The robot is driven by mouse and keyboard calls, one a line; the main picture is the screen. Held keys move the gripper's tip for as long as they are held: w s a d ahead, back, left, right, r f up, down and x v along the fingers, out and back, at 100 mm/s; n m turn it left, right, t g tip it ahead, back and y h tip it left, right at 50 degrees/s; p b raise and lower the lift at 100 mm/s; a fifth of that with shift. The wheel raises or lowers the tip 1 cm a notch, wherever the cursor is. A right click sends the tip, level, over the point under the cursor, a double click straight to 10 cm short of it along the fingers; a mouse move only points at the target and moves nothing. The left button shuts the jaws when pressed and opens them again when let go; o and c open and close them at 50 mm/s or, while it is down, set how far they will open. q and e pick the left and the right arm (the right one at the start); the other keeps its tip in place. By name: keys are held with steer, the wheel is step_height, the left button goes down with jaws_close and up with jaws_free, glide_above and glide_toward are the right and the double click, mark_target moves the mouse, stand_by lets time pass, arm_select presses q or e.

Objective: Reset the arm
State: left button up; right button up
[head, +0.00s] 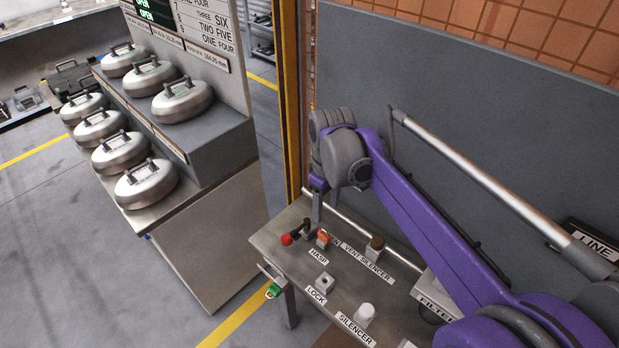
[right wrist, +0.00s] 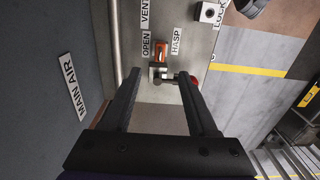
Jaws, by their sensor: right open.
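My right arm (head: 425,230) is purple and reaches in from the lower right of the head view, over the metal bench. My right gripper (head: 317,207) points down above the bench's far left corner, close to the orange piece (head: 324,237) and the red-knobbed lever (head: 287,239). My left gripper is not in view.
The bench (head: 290,262) carries a white silencer (head: 364,314), a brown-topped vent silencer (head: 376,245) and a small lock block (head: 323,282). A green padlock (head: 273,290) hangs at its edge. A grey wall panel (head: 480,110) stands behind.

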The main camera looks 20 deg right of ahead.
steer(key=s+a+f+m+t+p, duration=0.1)
steer(key=s+a+f+m+t, duration=0.1)
steer(key=s, duration=0.5)
steer(key=s+a+f+m+t+p, duration=0.2)
steer(key=s+a+f+t, duration=0.1)
steer(key=s, duration=0.5)
steer(key=shift+s+a+m, duration=0.3)
steer(key=shift+a, duration=0.6)
